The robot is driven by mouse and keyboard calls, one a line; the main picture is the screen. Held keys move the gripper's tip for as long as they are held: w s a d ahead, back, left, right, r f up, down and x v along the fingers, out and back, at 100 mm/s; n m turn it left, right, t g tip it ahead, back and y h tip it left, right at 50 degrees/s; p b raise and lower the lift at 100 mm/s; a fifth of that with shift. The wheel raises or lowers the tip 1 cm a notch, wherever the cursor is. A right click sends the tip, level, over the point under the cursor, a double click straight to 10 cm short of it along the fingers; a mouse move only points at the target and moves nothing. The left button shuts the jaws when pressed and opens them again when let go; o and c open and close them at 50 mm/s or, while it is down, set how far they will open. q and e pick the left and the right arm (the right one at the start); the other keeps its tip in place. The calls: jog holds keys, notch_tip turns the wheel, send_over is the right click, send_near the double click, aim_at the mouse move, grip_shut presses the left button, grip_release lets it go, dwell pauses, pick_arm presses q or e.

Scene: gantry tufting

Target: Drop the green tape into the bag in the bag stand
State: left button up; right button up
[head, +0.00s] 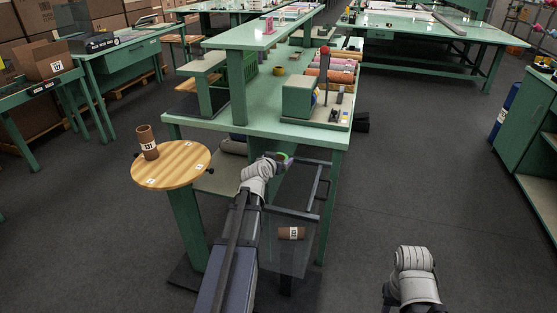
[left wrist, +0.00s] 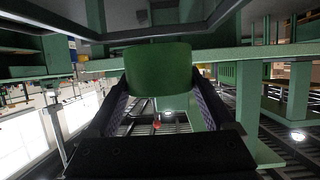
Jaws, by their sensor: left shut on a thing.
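The green tape (left wrist: 158,69) is held between both fingers of my left gripper (left wrist: 158,88) in the left wrist view. In the head view the tape (head: 282,156) is a small green patch at the tip of my left gripper (head: 276,158), by the back of the bag stand (head: 319,190) and just in front of the bench edge. The stand is a dark open frame, and a see-through bag (head: 285,258) appears to hang below it. My left arm covers the stand's left side. My right arm shows at the lower right, but its gripper jaws do not show.
A brown labelled roll (head: 291,233) shows low within the bag's outline. A round wooden-topped stool (head: 180,170) with another brown roll (head: 147,142) stands left. The green bench (head: 225,128) lies behind the stand. Floor to the right is clear.

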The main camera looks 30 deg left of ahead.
pick_arm(q)
jog(key=shift+f, duration=0.4)
jog(key=shift+r, duration=0.1)
pick_arm(e)
jog(key=shift+f, duration=0.35)
pick_arm(q)
jog(key=o, duration=1.1)
jog(key=shift+o, duration=0.2)
jog(key=shift+s, duration=0.1)
jog(key=p+v, duration=0.3)
jog(key=v, duration=0.4)
jog(key=shift+s+r, duration=0.15)
jog(key=shift+s, duration=0.1)
pick_arm(e)
notch_tip(320, 180, up, 3)
pick_arm(q)
jog(key=shift+d, duration=0.1)
